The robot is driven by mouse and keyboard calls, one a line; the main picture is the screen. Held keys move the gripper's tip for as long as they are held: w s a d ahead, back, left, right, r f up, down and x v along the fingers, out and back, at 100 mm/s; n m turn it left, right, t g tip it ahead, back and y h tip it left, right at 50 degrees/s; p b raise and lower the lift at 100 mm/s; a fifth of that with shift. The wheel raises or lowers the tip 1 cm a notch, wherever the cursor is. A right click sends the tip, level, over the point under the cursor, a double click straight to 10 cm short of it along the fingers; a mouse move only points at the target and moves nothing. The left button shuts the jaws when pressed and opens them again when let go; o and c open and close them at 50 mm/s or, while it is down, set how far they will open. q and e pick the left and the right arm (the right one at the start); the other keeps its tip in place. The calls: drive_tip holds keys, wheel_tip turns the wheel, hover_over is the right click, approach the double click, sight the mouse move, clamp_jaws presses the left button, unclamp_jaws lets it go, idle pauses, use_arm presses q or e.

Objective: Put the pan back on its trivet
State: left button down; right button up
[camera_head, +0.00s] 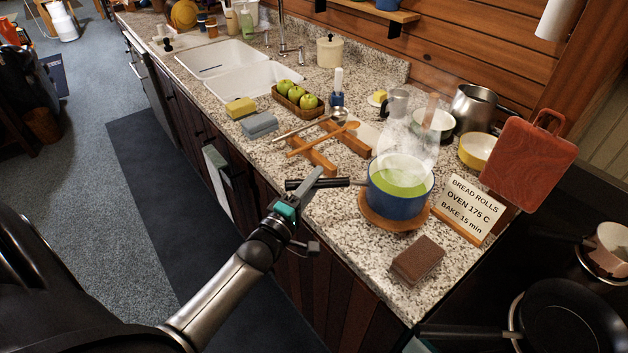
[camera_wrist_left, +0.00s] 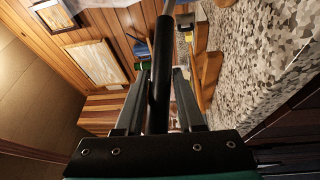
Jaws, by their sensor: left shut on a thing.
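The pan (camera_head: 398,198) is blue outside, with steaming green contents, and looks level. Its black handle (camera_head: 335,182) points left. My left gripper (camera_head: 309,184) is shut on the handle near its free end, over the counter's front edge. In the left wrist view the handle (camera_wrist_left: 163,60) runs between the fingers of my left gripper (camera_wrist_left: 158,95). The trivet (camera_head: 402,223), a round brown wooden disc, shows directly below the pan, mostly covered by it. I cannot tell whether the pan's base touches it. My right gripper is not in view.
A brown sponge-like block (camera_head: 417,259) lies in front of the trivet. A bread rolls sign (camera_head: 467,208) stands close to its right. A wooden rack (camera_head: 345,139) with spoons lies behind the handle. A black frying pan (camera_head: 568,320) is at lower right.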

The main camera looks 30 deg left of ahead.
use_arm(q)
drive_tip(key=shift+f+b, duration=0.3)
idle(0.6)
drive_tip(key=c, duration=0.9)
unclamp_jaws()
drive_tip(key=o, duration=0.5)
drive_tip(key=shift+f, duration=0.1)
drive_tip(key=shift+c, duration=0.2)
drive_tip(key=shift+o, duration=0.6)
drive_tip(key=shift+f, duration=0.2)
drive_tip(key=shift+o, duration=1)
drive_tip(key=shift+r, duration=0.1)
drive_tip(key=shift+s, duration=0.1)
drive_tip(key=s+f, duration=0.1)
drive_tip(key=s, duration=1.4)
drive_tip(key=shift+f, duration=0.15)
drive_tip(key=shift+d+f, duration=0.1)
